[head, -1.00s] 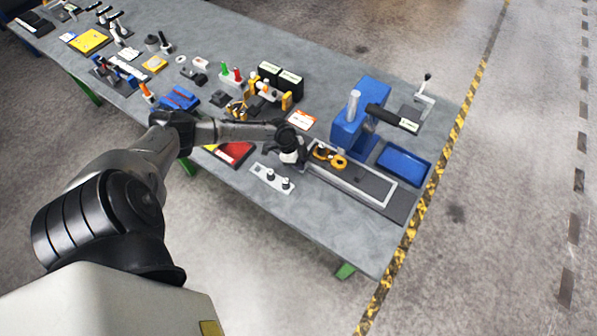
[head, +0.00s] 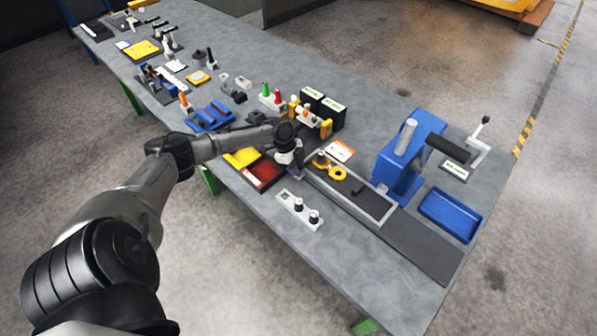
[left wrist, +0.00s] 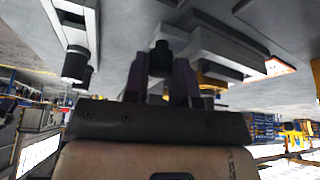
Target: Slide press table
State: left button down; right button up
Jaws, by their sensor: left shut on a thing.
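The press table (head: 385,219) is a grey-rimmed dark sliding tray on a long dark base plate (head: 425,250), in front of the blue press (head: 415,145). Yellow ring-shaped parts (head: 337,173) lie at its left end. My left gripper (head: 291,172) is at that left end. In the left wrist view its two fingers (left wrist: 161,80) are shut around a dark round-topped knob (left wrist: 160,55), which they partly hide. The table's underside (left wrist: 222,52) seems to show beyond them. My right gripper is not in view.
A white panel with black knobs (head: 299,211) lies just in front of the gripper. A blue tray (head: 450,216) sits right of the press. Red and yellow bins (head: 262,174) and black boxes (head: 322,108) are close by on the left and behind. The bench's front right is clear.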

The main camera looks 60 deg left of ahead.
pick_arm(q)
jog(key=shift+a, duration=0.15)
jog(key=c, duration=1.2)
grip_release()
jog(key=shift+s+a, duration=0.1)
jog(key=shift+a, duration=0.05)
jog(key=shift+r, duration=0.1)
jog(key=v, duration=1.3)
jog(key=shift+r, duration=0.35)
